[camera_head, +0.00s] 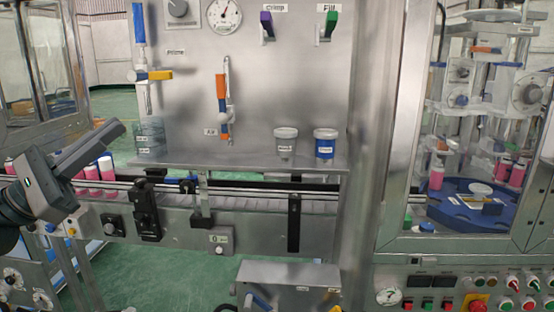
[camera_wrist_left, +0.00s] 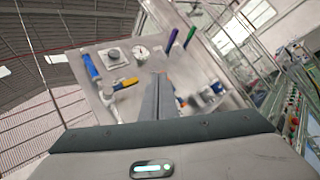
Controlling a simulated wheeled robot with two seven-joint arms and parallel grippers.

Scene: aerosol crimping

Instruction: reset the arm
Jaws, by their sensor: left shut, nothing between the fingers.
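My left gripper (camera_head: 112,135) comes in at the left of the head view, in front of the conveyor. Its fingers are shut with nothing between them. In the left wrist view the closed fingers (camera_wrist_left: 160,92) point at the steel panel (camera_wrist_left: 205,70) and are apart from it. My right gripper shows in neither view.
Pink bottles (camera_head: 92,174) stand along the conveyor rail (camera_head: 250,190) behind my left gripper. A glazed machine with a blue turntable (camera_head: 455,212) stands at right. Green floor shows below.

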